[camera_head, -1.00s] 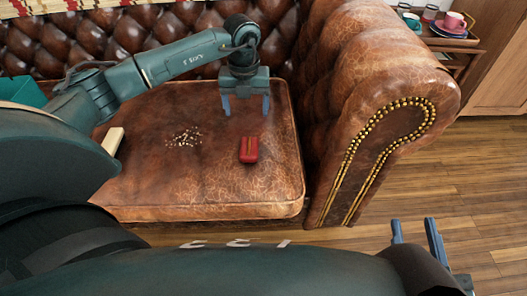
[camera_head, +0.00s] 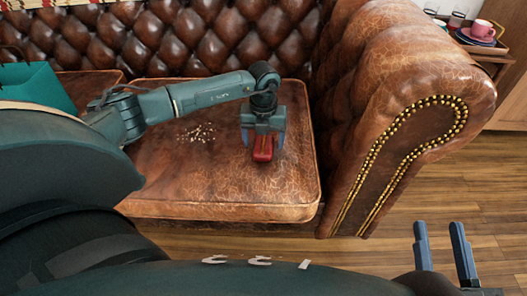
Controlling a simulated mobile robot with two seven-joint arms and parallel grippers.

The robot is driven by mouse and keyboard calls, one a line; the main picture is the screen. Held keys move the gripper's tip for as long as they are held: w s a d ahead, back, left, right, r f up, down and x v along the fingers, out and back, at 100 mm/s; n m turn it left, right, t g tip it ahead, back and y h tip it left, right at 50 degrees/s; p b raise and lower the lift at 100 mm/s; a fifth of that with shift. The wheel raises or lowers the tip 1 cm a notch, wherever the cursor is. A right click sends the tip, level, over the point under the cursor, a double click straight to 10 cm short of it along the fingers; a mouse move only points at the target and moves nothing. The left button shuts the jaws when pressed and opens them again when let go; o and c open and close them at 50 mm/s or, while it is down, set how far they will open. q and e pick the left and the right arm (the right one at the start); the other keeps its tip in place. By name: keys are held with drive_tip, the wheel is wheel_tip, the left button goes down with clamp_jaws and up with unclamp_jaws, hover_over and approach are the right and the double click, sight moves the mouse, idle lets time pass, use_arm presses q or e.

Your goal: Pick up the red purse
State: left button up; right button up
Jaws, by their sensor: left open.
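The red purse (camera_head: 263,149) lies on the brown leather sofa seat (camera_head: 190,182), near the seat's right side. My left gripper (camera_head: 263,148) points down over the purse, with one finger on each side of it. Its jaws are open, and the gripper body hides the purse's far part. I cannot tell whether the fingers touch the purse. My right gripper (camera_head: 446,262) is at the lower right over the wooden floor. Its two fingers stand apart with nothing between them.
A scatter of small pale pieces (camera_head: 197,133) lies on the seat left of the purse. The sofa's rolled armrest (camera_head: 410,75) rises to the right. A teal bag (camera_head: 38,85) is at the far left.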

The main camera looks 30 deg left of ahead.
use_arm(q)
drive_tip(key=c, duration=1.1)
drive_tip(key=shift+o, duration=0.2)
